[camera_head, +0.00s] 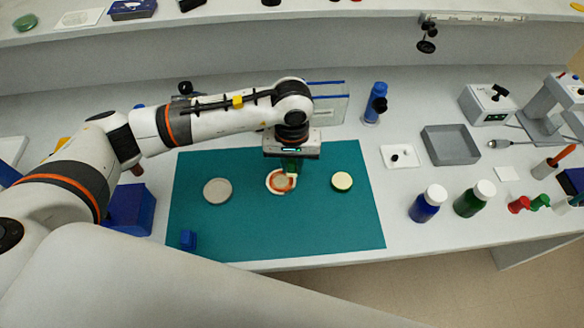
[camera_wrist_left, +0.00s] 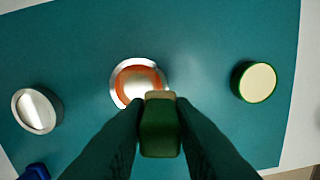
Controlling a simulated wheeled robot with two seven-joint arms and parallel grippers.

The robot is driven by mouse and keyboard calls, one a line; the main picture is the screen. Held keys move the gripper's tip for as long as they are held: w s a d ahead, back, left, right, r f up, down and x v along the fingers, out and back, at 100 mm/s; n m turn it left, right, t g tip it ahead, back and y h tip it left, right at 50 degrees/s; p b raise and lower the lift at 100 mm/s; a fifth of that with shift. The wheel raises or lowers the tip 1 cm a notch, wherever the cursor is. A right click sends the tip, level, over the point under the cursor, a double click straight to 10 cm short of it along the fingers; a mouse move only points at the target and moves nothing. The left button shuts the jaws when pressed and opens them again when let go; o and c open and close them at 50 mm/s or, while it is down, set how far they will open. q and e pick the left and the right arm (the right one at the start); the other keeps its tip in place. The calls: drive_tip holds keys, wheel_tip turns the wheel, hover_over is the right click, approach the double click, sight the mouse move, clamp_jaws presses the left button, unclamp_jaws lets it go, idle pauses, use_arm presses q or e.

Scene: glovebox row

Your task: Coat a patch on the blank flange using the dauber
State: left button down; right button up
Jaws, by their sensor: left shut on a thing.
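My left gripper (camera_head: 289,165) is shut on a green dauber, its fingers on either side of the dauber (camera_wrist_left: 160,125) in the wrist view. The dauber's pale end overlaps the near edge of a round metal disc (camera_wrist_left: 138,82), which carries an orange coating; contact cannot be told. The disc (camera_head: 280,182) lies mid-mat in the head view. A plain grey metal disc (camera_head: 217,191) lies to its left; it also shows in the wrist view (camera_wrist_left: 37,110). A green round pot with a cream top (camera_head: 342,181) stands to the right. Which disc is the blank flange is not marked.
The teal mat (camera_head: 330,225) is mostly clear. A small blue block (camera_head: 188,239) sits at its front left, and a blue box (camera_head: 130,209) beside it. Blue (camera_head: 427,203) and green (camera_head: 474,198) bottles and a grey tray (camera_head: 450,145) stand right of the mat.

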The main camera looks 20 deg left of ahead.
sight(293, 161)
use_arm(q)
drive_tip(key=shift+w+d+r, duration=0.1)
drive_tip(key=shift+d+r, duration=0.05)
drive_tip(key=shift+r, duration=0.8)
drive_tip(key=shift+r+p, duration=0.45)
drive_tip(key=shift+r, duration=0.4)
use_arm(e)
drive_tip(key=shift+s+a+r, duration=0.3)
drive_tip(key=shift+s+r, duration=0.25)
drive_tip(key=shift+d, duration=0.25)
use_arm(q)
drive_tip(key=shift+f, duration=0.1)
use_arm(e)
drive_tip(key=shift+f, duration=0.1)
